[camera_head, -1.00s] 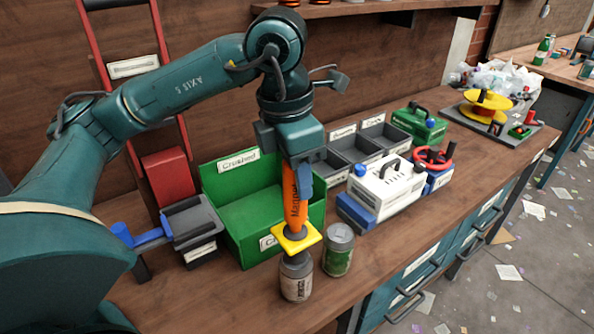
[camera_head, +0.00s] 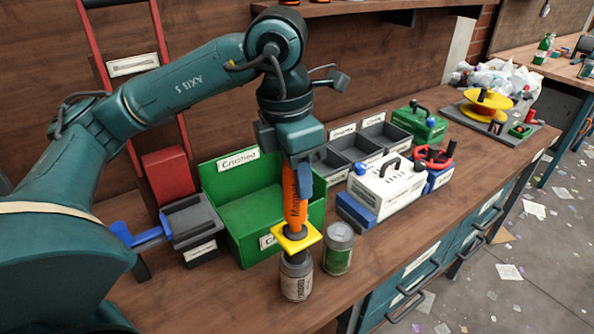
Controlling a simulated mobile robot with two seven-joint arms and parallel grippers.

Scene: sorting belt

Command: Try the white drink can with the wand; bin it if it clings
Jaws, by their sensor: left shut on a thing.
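My left gripper (camera_head: 297,178) points down and is shut on the orange wand (camera_head: 295,208), which is marked "Magnet". The wand is upright, with a yellow square collar (camera_head: 295,238) and a dark tip below it. The tip is at the top of a white and grey can (camera_head: 296,283) standing on the bench. It looks touching, but the collar partly hides the contact. A green can with a pale lid (camera_head: 338,255) stands just right of it. The green bin labelled "Crushed" (camera_head: 250,213) is behind them. My right gripper is not in view.
A small grey tray with a blue handle (camera_head: 195,222) is left of the green bin. Grey labelled bins (camera_head: 352,147) and a white box with a black handle (camera_head: 388,187) are behind right. The bench front edge is close to the cans.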

